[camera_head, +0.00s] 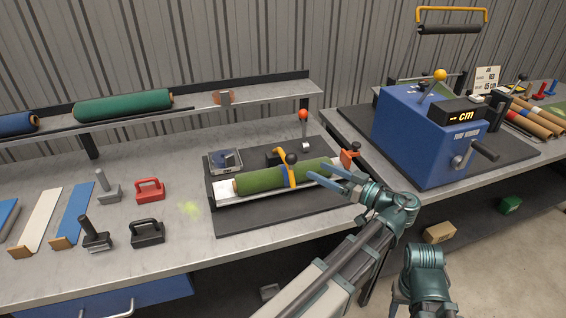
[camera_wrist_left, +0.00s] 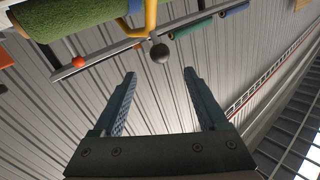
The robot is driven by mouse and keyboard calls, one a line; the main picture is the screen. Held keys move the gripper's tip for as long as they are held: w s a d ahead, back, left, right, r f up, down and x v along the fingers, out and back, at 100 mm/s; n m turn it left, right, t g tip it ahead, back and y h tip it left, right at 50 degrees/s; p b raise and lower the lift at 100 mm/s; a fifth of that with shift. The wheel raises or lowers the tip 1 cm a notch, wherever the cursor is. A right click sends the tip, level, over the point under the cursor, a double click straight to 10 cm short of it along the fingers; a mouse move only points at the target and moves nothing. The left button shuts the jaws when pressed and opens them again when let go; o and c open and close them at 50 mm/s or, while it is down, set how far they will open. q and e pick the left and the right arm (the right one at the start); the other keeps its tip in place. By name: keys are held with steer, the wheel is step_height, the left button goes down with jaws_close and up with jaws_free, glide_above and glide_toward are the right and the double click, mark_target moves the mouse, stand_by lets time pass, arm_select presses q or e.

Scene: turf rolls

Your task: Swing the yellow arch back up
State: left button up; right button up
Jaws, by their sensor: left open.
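The yellow arch (camera_head: 290,177) lies down across a green turf roll (camera_head: 258,180) on the low cradle in the head view, with a black ball knob at its upper end. The left wrist view shows part of the arch (camera_wrist_left: 151,18) and its dark knob (camera_wrist_left: 159,53), beyond and above the fingertips. My left gripper (camera_head: 311,168) is open, its fingers pointing left toward the arch, near the roll's right end. The wrist view shows nothing between its fingers (camera_wrist_left: 158,78). My right gripper is not visible; only a teal arm part shows at the lower right.
A red-knobbed lever (camera_head: 303,116) rises behind the cradle; an orange-red block (camera_head: 350,158) is at its right end. A blue machine (camera_head: 425,140) stands right. Stamps (camera_head: 148,232) and coloured strips (camera_head: 73,213) lie left. A shelf (camera_head: 255,92) runs behind.

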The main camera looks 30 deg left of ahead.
arm_select(q)
glide_toward(282, 155)
steer(key=s+a+r, duration=0.2)
steer(key=a+r, duration=0.1)
steer(key=a, duration=0.4)
steer(key=shift+s+a+r, duration=0.15)
steer(key=shift+s+r, duration=0.05)
steer(key=shift+r, duration=0.05)
jaws_close()
stand_by(1.2)
